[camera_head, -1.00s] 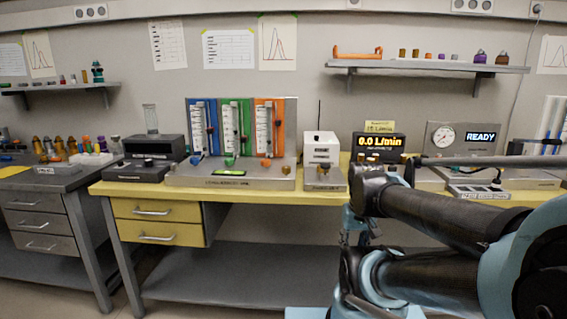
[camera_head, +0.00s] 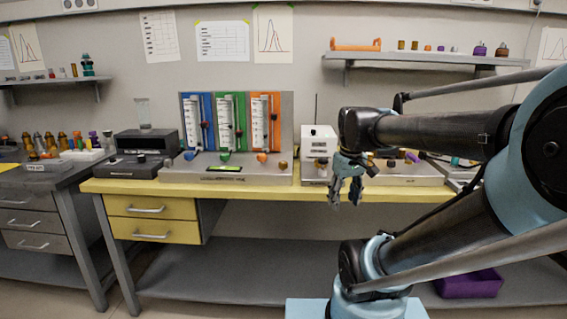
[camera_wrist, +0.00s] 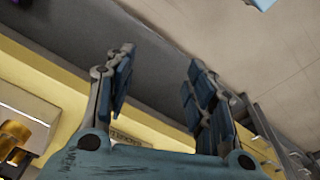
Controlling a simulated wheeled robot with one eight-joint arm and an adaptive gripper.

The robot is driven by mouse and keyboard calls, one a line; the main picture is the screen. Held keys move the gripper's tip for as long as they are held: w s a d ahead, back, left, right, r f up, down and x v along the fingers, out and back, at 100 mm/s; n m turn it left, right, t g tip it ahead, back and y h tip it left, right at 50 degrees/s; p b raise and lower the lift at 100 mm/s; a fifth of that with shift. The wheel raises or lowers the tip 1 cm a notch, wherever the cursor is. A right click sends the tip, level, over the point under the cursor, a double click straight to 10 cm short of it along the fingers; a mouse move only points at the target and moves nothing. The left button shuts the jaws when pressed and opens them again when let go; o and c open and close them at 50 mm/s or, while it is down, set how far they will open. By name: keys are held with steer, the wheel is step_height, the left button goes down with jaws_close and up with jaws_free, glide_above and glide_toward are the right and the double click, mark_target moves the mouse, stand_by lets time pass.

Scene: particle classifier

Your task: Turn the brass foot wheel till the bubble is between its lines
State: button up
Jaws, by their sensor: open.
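A small brass wheel (camera_head: 282,164) is at the right front corner of the grey flowmeter base (camera_head: 185,173). A small green level window (camera_head: 225,168) lies on the base's front; its bubble and lines are too small to make out. My gripper (camera_head: 346,202) hangs open and empty, fingers down, in front of the bench edge, to the right of the brass wheel and apart from it. In the wrist view my spread fingers (camera_wrist: 160,62) have nothing between them. A brass knob (camera_wrist: 14,136) shows at the left edge there; I cannot tell which one it is.
Blue, green and orange flowmeter panels (camera_head: 232,122) stand behind the base. The yellow bench front (camera_head: 250,190) is clear. A purple bin (camera_head: 470,284) sits below.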

steer(key=w+a+r+n+g, duration=0.1)
steer(key=w+a+r+n, duration=0.7)
steer(key=w+r, duration=0.6)
steer(key=n, duration=0.5)
glide_toward(283, 162)
steer(key=shift+g, duration=0.4)
steer(key=f, duration=0.6)
steer(key=w+f, duration=0.1)
steer(key=f, duration=0.2)
steer(key=shift+f, duration=0.15)
steer(key=shift+c, duration=0.5)
steer(key=c, duration=1)
